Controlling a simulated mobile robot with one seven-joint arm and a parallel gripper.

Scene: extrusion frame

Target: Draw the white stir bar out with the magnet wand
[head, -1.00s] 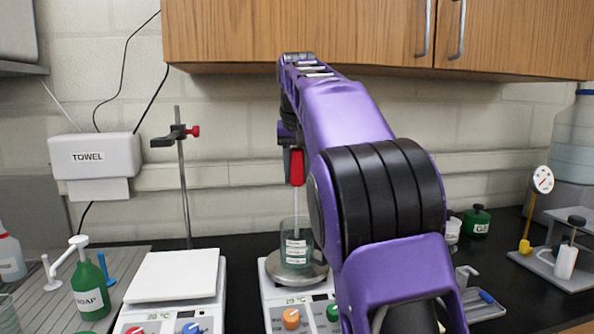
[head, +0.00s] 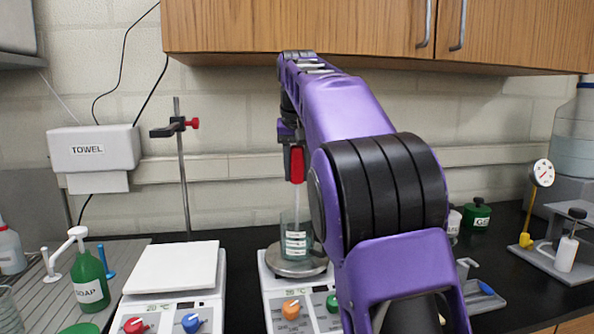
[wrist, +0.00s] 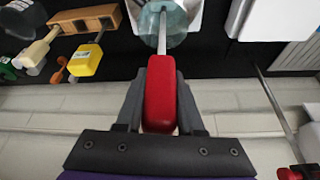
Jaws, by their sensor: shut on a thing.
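My gripper (head: 293,142) is shut on the red handle of the magnet wand (head: 297,165). The wrist view shows the handle (wrist: 160,95) between both fingers. The wand is about upright, and its thin pale shaft points down into the glass beaker (head: 284,226). The beaker holds bluish-clear liquid, carries white labels and stands on the round plate of the right hotplate stirrer (head: 273,285). The wand's lower tip is hard to make out behind the glass and labels. I cannot pick out the white stir bar in either view.
A second stirrer with a square white top (head: 172,267) stands to the left. Behind it rises a rod stand (head: 184,190) with a clamp. A green soap bottle (head: 90,280) is at far left.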

